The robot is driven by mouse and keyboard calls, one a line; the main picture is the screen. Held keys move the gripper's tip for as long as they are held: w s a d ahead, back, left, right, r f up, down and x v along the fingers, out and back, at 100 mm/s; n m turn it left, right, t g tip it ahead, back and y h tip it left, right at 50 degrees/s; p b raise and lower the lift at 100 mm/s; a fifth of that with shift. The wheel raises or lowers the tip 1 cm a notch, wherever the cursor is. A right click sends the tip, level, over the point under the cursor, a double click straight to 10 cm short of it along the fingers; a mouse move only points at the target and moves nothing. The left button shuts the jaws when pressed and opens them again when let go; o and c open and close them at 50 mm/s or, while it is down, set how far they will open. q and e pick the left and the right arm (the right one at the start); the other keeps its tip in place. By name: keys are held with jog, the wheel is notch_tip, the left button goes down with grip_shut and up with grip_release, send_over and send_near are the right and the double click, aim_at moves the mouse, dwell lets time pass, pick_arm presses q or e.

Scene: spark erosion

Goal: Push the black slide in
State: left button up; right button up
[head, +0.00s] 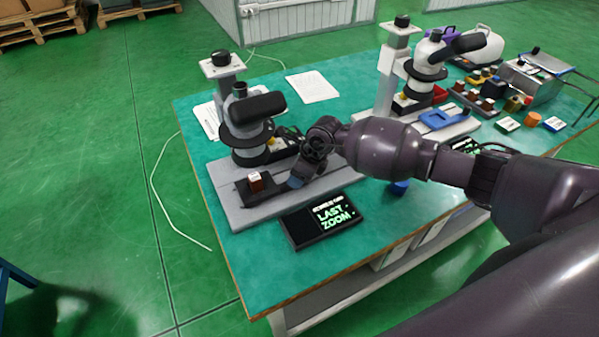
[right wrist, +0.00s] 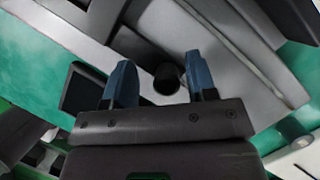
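The black slide (head: 244,194) lies on the grey base (head: 234,213) of the nearer instrument and reaches out to the front left of its stand. A small brown block with a white top (head: 255,181) stands on it. My right gripper (head: 296,182) is low at the right side of the slide, with blue fingertips. In the right wrist view the fingers (right wrist: 162,82) are apart, with a dark round knob (right wrist: 167,77) between them, nearer the right finger. I cannot tell whether they touch it. My left gripper is not in view.
The nearer instrument's black head (head: 258,107) overhangs behind the slide. A second similar instrument (head: 425,65) stands further right.

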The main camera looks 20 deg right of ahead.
jog(key=shift+d, duration=0.1)
jog(key=shift+d+r, duration=0.1)
jog(key=shift+r, duration=0.15)
jog(key=v, duration=1)
jog(key=shift+r+p, duration=0.15)
jog(key=shift+p, duration=0.3)
jog(key=shift+s, duration=0.1)
jog(key=shift+s, duration=0.1)
